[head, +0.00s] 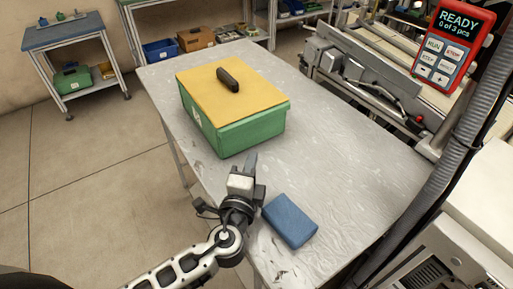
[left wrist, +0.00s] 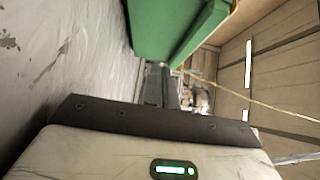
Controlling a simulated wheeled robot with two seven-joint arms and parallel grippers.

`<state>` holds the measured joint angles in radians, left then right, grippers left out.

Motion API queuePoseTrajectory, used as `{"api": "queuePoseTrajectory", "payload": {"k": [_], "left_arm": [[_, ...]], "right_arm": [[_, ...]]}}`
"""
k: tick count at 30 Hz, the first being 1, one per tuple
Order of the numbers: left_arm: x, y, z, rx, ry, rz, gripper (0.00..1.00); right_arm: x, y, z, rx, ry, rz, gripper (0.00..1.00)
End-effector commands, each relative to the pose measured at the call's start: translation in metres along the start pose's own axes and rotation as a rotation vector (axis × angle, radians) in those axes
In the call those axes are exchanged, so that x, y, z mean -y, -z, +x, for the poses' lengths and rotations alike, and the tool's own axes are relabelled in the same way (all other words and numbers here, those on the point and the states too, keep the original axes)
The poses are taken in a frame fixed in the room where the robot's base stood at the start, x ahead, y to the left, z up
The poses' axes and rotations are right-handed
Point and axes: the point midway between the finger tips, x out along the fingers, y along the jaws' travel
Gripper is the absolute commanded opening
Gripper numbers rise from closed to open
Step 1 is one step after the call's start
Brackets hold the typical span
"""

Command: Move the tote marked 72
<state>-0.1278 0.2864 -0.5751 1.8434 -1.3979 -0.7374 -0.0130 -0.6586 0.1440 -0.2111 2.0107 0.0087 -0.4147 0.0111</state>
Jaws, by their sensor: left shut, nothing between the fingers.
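A green tote (head: 245,133) with a yellow lid and a black handle stands on the metal table (head: 340,130). A small white label shows on its left side, but I cannot read a number on it. My left gripper (head: 251,162) is shut and empty, just in front of the tote's near side; I cannot tell if it touches. In the left wrist view, the tote's green wall (left wrist: 175,25) is beyond the shut fingers (left wrist: 160,88). A second green tote (head: 72,80) sits on the lower shelf of a cart at the back left; its marking is unreadable. My right gripper is not in view.
A blue flat block (head: 290,221) lies on the table right of my left gripper. A machine with rails (head: 355,80) and a red panel reading READY, 0 of 3 pcs (head: 454,45), borders the table's right side. Blue (head: 161,50) and brown (head: 196,39) bins stand on a back shelf.

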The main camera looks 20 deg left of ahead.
Motion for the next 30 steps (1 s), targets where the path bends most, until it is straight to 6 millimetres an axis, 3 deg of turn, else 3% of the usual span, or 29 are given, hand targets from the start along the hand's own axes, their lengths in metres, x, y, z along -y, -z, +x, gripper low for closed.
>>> {"api": "queuePoseTrajectory", "payload": {"k": [6,12,30], "left_arm": [[0.004,-0.001,0.043,0.003,0.002,-0.001,0.0],[0.002,-0.001,0.071,0.003,0.0,-0.002,0.0],[-0.002,0.001,0.089,-0.007,0.0,-0.004,0.0]], "right_arm": [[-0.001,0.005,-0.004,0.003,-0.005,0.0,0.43],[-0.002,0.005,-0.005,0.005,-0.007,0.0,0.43],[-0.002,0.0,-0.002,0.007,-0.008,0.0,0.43]]}}
